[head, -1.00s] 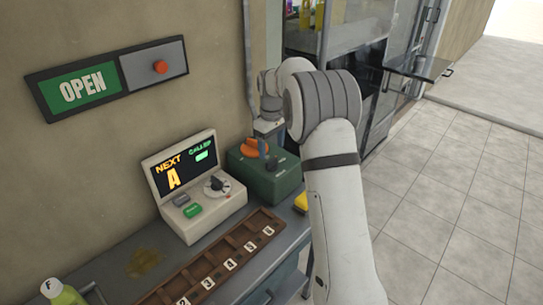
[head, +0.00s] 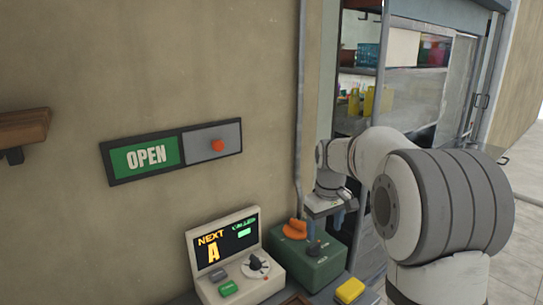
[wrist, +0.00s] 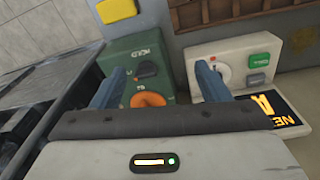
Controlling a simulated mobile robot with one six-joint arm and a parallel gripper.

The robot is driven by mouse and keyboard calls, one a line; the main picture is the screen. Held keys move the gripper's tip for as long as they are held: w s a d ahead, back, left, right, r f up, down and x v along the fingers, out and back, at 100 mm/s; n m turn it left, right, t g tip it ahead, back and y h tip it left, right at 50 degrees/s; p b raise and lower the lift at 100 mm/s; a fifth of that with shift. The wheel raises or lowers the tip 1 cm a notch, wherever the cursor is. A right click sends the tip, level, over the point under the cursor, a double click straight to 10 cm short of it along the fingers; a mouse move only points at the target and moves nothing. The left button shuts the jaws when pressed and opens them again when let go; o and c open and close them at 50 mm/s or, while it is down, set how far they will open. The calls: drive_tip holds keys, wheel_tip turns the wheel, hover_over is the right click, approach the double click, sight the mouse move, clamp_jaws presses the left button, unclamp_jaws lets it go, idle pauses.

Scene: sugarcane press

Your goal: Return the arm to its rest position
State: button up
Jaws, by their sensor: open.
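My arm reaches in from the right in the head view, bent at a large grey-banded joint. My gripper (head: 326,228) hangs beside and above the green control box (head: 313,270), pointing down. In the wrist view its two blue fingers (wrist: 160,70) are apart with nothing held between them. Past the fingers lie the green box (wrist: 172,60) and its orange knob (wrist: 148,100). The orange knob also shows in the head view (head: 296,229). I cannot tell whether a finger touches the box.
A console (head: 238,285) with a lit display reading NEXT A stands left of the green box. A yellow block (head: 350,290) lies to its right. An OPEN sign (head: 147,156) hangs on the wall. A glass-fronted cabinet (head: 440,90) stands behind my arm.

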drive_tip(key=s+f+m+t, duration=0.2)
drive_tip(key=s+m, duration=0.3)
drive_tip(key=s, duration=2.2)
drive_tip(key=shift+s+f, duration=0.15)
drive_tip(key=shift+s, duration=0.25)
drive_tip(key=shift+c, duration=0.6)
